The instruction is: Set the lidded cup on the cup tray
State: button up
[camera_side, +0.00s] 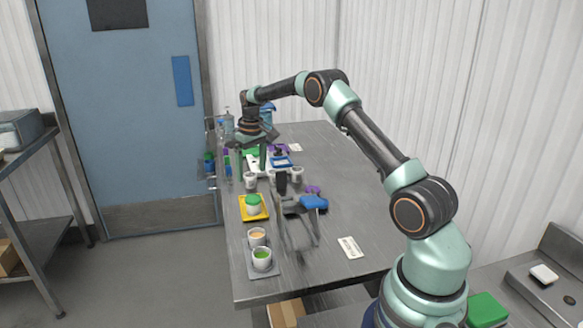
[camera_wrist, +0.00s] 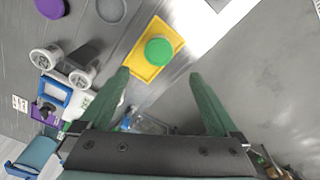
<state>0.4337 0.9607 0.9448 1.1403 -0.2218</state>
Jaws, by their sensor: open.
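A white cup with a green lid (camera_side: 254,202) stands upright on a yellow square tray (camera_side: 262,216). In the wrist view the green lid (camera_wrist: 158,51) shows from above, near the middle of the yellow tray (camera_wrist: 146,71). My gripper (camera_side: 252,166) is open and empty, above the table and farther back than the yellow tray. In the wrist view my gripper's two green fingers (camera_wrist: 159,76) are spread wide, with the lidded cup beyond their tips and nothing between them. I see no contact with the cup.
A grey tray (camera_side: 264,272) at the near left holds two open cups, with orange (camera_side: 257,236) and green (camera_side: 262,256) contents. White cups (camera_wrist: 45,57) and a purple disc (camera_wrist: 50,7) lie left in the wrist view. A blue-topped stand (camera_side: 314,202) is right of the yellow tray.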

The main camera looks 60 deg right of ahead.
jog(key=s+a+r+n+t, duration=0.1)
jog(key=s+a+r, duration=0.2)
jog(key=a+r, duration=0.45)
jog(key=s+a+r+t, duration=0.1)
jog(key=s+a+r, duration=0.3)
jog(key=a+r, duration=0.3)
jog(key=s+a+t, duration=0.1)
jog(key=s+a, duration=0.4)
jog(key=s, duration=0.3)
jog(key=s+a+n+t, duration=0.1)
jog(key=s+a, duration=0.3)
jog(key=s, duration=0.5)
jog(key=shift+a+t, duration=0.3)
jog(key=shift+a, duration=0.1)
jog(key=shift+r, duration=0.15)
